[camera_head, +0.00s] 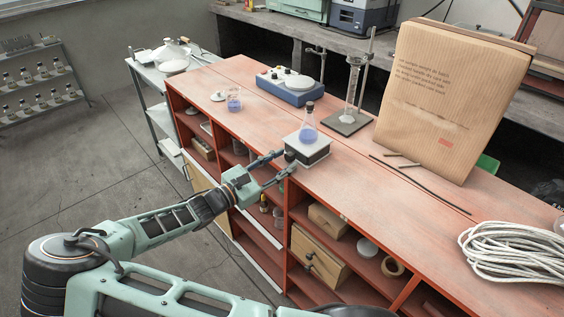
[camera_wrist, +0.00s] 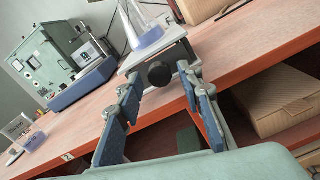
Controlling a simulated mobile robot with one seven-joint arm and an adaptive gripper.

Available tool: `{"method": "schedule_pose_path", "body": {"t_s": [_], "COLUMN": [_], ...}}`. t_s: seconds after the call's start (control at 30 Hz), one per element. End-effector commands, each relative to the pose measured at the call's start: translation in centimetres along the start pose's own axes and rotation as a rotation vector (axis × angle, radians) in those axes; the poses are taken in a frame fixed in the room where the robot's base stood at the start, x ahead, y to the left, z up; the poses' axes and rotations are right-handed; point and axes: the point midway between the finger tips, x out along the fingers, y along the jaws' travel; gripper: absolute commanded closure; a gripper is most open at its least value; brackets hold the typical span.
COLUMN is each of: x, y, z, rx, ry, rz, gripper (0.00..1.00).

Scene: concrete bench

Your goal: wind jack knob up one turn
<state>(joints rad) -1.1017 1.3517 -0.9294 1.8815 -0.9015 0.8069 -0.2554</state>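The lab jack (camera_head: 307,152) stands near the front edge of the red bench, with a flask (camera_head: 308,134) of blue liquid upright on its top plate. Its dark round knob (camera_head: 289,156) faces my arm. In the wrist view the knob (camera_wrist: 158,73) shows between and just past my fingertips, with the jack plate (camera_wrist: 170,45) and the flask base (camera_wrist: 150,37) behind it. My gripper (camera_head: 285,162) is open, one finger on each side of the knob. In the wrist view the gripper (camera_wrist: 158,76) shows gaps on both sides of the knob, and no contact is visible.
A stand with a cylinder (camera_head: 350,115) and a large paper sack (camera_head: 445,95) are behind. Coiled rope (camera_head: 515,252) lies at right. Open shelves with boxes (camera_head: 318,255) are below the edge.

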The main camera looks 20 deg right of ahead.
Motion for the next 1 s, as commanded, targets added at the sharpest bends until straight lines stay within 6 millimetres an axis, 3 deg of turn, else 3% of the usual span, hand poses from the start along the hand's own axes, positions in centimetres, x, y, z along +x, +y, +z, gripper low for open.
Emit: {"method": "schedule_pose_path", "body": {"t_s": [0.37,0.47,0.8,1.0], "x": [-0.5,-1.8,-8.9,-11.4], "y": [0.1,0.1,0.1,0.1], "z": [0.0,-0.1,-0.1,0.0], "rx": [0.0,0.0,0.0,0.0], "ry": [0.001,0.003,0.004,0.001], "rz": [0.001,0.002,0.003,0.001], "gripper": [0.61,0.61,0.61,0.61]}}
